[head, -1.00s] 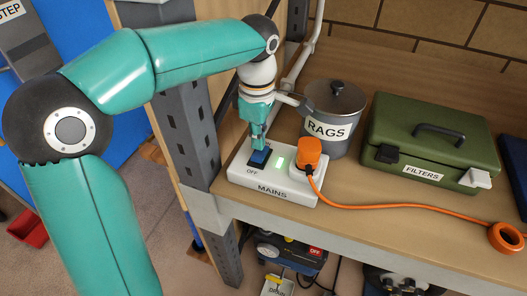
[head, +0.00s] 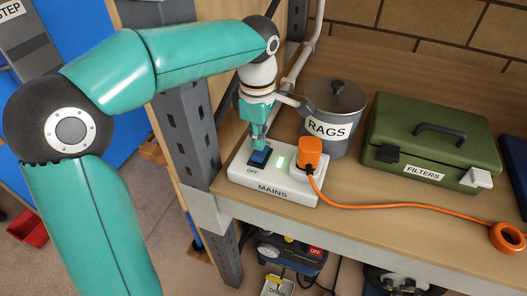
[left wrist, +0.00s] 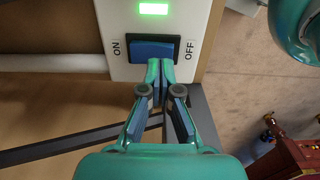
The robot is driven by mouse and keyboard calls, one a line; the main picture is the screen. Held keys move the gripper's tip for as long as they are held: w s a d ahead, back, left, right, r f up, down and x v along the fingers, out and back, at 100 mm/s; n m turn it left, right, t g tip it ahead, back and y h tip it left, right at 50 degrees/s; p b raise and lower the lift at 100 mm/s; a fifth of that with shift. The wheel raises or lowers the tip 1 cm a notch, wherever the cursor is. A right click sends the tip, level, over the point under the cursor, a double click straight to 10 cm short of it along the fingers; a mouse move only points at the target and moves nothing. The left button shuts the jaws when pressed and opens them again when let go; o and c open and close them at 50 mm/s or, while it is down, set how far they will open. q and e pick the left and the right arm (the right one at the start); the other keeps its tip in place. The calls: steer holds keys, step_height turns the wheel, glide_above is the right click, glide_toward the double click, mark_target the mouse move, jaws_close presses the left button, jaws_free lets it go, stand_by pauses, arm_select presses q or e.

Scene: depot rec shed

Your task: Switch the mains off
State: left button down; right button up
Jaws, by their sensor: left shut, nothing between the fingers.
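The white mains box (head: 240,178) sits at the front left of the wooden bench, marked MAINS, with a blue rocker switch (head: 258,159) between ON and OFF. Its indicator (head: 281,162) glows green; it is also lit in the left wrist view (left wrist: 153,9). My left gripper (head: 258,147) is shut and empty, pointing down at the switch. In the left wrist view the closed fingertips (left wrist: 159,66) overlap the lower edge of the blue rocker (left wrist: 151,49), near its middle, slightly towards OFF. I cannot tell whether they touch it. My right gripper is not in view.
An orange plug (head: 309,151) stands in the box's right end, its cord (head: 390,206) running right along the bench. A grey RAGS pot (head: 335,105) stands close behind it. A green FILTERS case (head: 430,140) is to the right. A grey post (head: 185,130) rises at left.

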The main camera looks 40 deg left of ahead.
mark_target(259, 155)
arm_select(q)
steer(key=shift+f+b, duration=0.95)
steer(key=shift+f, duration=0.4)
stand_by(0.4)
step_height(259, 155, up, 7)
steer(key=p, duration=0.6)
steer(key=shift+r, duration=0.1)
stand_by(0.6)
